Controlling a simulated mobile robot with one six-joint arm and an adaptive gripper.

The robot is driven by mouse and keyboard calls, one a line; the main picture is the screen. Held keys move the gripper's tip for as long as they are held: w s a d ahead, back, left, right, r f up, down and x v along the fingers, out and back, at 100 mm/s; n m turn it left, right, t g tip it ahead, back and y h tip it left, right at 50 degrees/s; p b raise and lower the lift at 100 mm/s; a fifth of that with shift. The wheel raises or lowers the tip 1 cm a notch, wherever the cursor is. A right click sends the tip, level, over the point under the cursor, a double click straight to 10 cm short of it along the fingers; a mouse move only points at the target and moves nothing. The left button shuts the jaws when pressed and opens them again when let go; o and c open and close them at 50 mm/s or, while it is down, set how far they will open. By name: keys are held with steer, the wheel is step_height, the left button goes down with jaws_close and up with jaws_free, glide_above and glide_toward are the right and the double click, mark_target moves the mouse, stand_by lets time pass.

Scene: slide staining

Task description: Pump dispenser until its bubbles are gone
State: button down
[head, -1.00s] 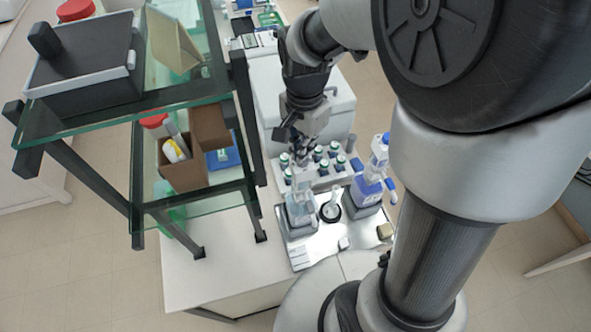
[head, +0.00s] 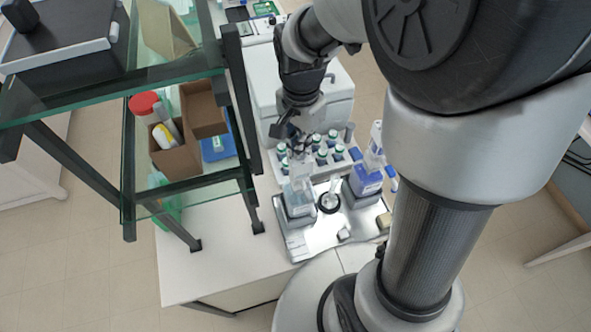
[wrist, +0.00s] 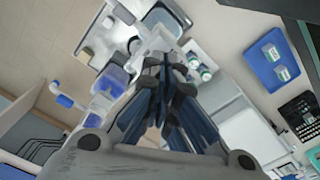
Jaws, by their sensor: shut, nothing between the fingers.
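Bubbles are too small to make out.
A rack of green-capped bottles (head: 318,158) stands just behind the dispensers. A small flask in a dark ring (head: 330,201) sits between them. A glass shelf unit (head: 190,182) with a cardboard box (head: 177,160) rises at left. White bench is bare at front left.

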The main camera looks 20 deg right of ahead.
steer(key=shift+f+b, duration=0.55)
steer(key=shift+f, duration=0.35)
steer(key=shift+s+f, duration=0.1)
stand_by(0.4)
steer(key=shift+r+p, duration=2.45)
steer(key=shift+r, duration=0.7)
step_height(320, 180, up, 5)
steer(key=p, duration=0.4)
steer(key=shift+f, duration=0.1)
